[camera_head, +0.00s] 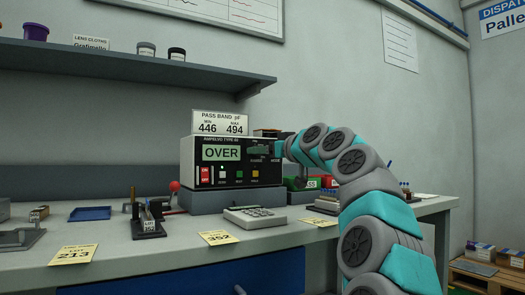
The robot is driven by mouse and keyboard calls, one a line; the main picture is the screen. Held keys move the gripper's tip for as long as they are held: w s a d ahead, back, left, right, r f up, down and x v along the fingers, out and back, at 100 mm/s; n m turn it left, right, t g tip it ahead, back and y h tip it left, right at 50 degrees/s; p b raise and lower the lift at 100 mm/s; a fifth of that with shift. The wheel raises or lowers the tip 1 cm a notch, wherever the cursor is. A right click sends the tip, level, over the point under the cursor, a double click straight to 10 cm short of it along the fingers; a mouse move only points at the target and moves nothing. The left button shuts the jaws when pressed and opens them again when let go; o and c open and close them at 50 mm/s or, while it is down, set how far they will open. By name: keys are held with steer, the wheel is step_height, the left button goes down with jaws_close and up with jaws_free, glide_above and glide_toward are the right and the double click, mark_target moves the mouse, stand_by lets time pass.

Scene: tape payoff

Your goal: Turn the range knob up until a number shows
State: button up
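The meter (190,150) stands on a grey block on the bench, and its display (221,152) reads OVER. A card on top reads PASS BAND pF, MIN 446, MAX 494. Below the display are a red and white switch and several small coloured buttons. My gripper (259,149) is at the right part of the meter's front panel, where the range knob seems to be. The knob itself is hidden or too small to make out, so I cannot tell whether the fingers touch it. The finger opening is too small to judge.
A small black fixture (148,220) and a red-topped lever (174,187) stand to the left, with a blue tray (90,213) further left. A shelf (120,62) runs above. Yellow number tags lie along the front edge.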

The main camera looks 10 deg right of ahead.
steer(key=shift+w+a+f, duration=0.1)
steer(key=shift+w+a, duration=0.05)
steer(key=shift+w, duration=0.25)
jaws_close()
stand_by(0.4)
